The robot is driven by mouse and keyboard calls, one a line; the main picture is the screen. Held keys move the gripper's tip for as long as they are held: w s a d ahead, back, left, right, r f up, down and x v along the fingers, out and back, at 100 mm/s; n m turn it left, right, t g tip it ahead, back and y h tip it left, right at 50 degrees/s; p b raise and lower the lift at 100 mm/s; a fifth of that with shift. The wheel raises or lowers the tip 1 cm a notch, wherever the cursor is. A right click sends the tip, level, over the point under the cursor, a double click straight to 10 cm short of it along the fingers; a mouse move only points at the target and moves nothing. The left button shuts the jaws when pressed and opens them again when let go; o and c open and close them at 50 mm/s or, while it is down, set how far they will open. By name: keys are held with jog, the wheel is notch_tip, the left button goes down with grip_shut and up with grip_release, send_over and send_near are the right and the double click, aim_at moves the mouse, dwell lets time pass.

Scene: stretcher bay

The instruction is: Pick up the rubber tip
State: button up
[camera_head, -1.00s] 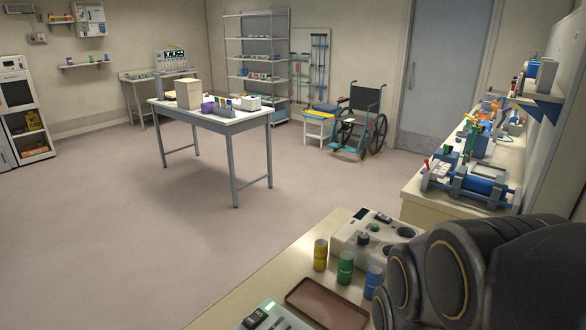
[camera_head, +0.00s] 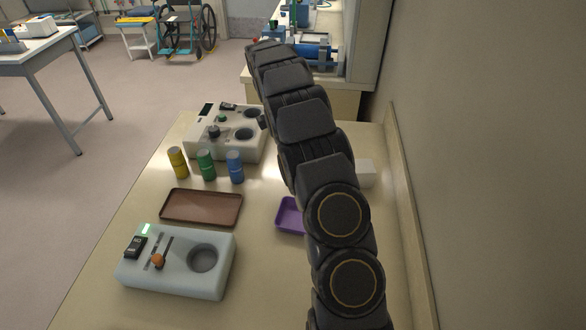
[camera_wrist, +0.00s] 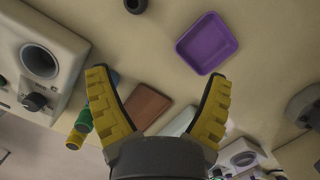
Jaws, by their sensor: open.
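A small dark ring-like piece, which looks like the rubber tip (camera_wrist: 136,5), lies on the bench at the top edge of the wrist view, partly cut off. A small dark thing beside the far white device in the head view (camera_head: 262,121) may be the same piece, partly hidden by my arm. My gripper (camera_wrist: 158,74) has yellow ribbed fingers spread wide with nothing between them. The dark piece is beyond the fingertips and apart from them. In the head view my arm hides the gripper.
A purple tray (camera_wrist: 208,43) lies near the right finger. The far white device (camera_head: 226,136), yellow, green and blue cylinders (camera_head: 206,165), a brown tray (camera_head: 200,207) and a near device (camera_head: 178,262) stand on the bench. A wall runs along the right.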

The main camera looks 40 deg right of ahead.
jog(key=w+d+f+n, duration=0.1)
jog(key=d+f, duration=0.1)
jog(key=f, duration=0.1)
jog(key=d+f+n, duration=0.1)
jog(key=d+f, duration=0.1)
jog(key=f, duration=0.1)
jog(key=w+d+f+n, duration=0.1)
jog(key=d+f+n, duration=0.1)
jog(key=f, duration=0.1)
jog(key=shift+w+f+t, duration=0.1)
jog(key=shift+w+t, duration=0.25)
jog(key=shift+t, duration=0.05)
jog(key=shift+w+d+f, duration=0.1)
jog(key=shift+d+f, duration=0.05)
jog(key=shift+f, duration=1.15)
jog(key=shift+w+d+f, duration=0.1)
jog(key=shift+d+f, duration=0.05)
jog(key=shift+f, duration=1.2)
jog(key=shift+w+d+f, duration=0.1)
jog(key=shift+d+f, duration=0.05)
jog(key=shift+f, duration=1.15)
jog(key=shift+s, duration=0.1)
jog(key=c, duration=1.3)
